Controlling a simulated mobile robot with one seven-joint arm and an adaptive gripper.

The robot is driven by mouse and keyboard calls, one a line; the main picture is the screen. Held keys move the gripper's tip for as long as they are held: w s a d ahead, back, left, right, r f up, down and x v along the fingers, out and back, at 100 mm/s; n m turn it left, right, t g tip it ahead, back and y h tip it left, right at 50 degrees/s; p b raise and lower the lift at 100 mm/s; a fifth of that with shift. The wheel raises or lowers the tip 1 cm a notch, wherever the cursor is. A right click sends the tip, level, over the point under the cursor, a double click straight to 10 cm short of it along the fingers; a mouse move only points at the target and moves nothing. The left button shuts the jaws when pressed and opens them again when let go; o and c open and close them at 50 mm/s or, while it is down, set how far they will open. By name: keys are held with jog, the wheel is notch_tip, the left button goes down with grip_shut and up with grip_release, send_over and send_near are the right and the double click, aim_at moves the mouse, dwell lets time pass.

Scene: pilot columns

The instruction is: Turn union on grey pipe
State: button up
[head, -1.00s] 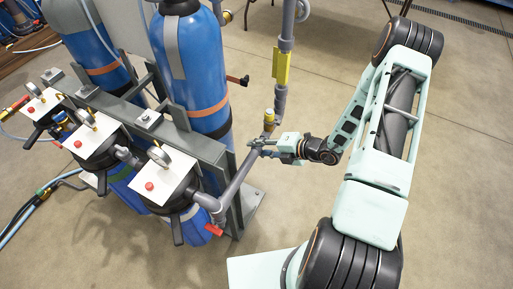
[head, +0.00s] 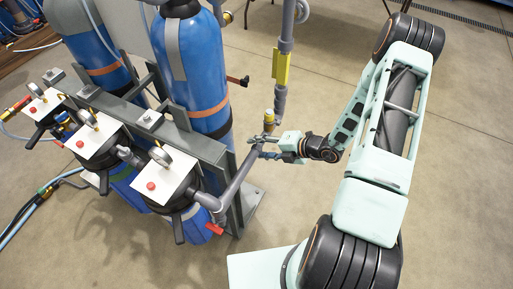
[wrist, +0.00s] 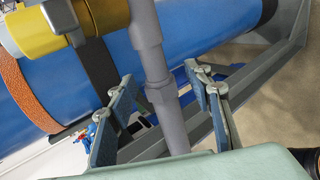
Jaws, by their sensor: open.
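The grey pipe (head: 236,182) slopes up from the front pressure vessel to a brass-yellow fitting. It also shows in the wrist view (wrist: 176,128), running down the middle. A grey union, a thicker collar on it (wrist: 161,93), lies between my fingers in that picture. My gripper (head: 258,149) is at the upper end of the sloping pipe, below the yellow fitting (head: 268,118). Its two blue-padded fingers are open, one on each side of the pipe in the wrist view (wrist: 163,85). I cannot tell whether either finger touches the pipe.
A blue cylinder (head: 190,70) with an orange band stands close behind the pipe, on a grey steel frame (head: 200,147). A red-handled valve (head: 214,229) is at the pipe's lower end. Gauged vessels stand at the left.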

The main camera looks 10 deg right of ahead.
jog(key=shift+p+v, duration=1.7)
jog(key=shift+v, duration=1.75)
jog(key=shift+r, duration=0.1)
jog(key=o, duration=0.6)
jog(key=v, duration=1.2)
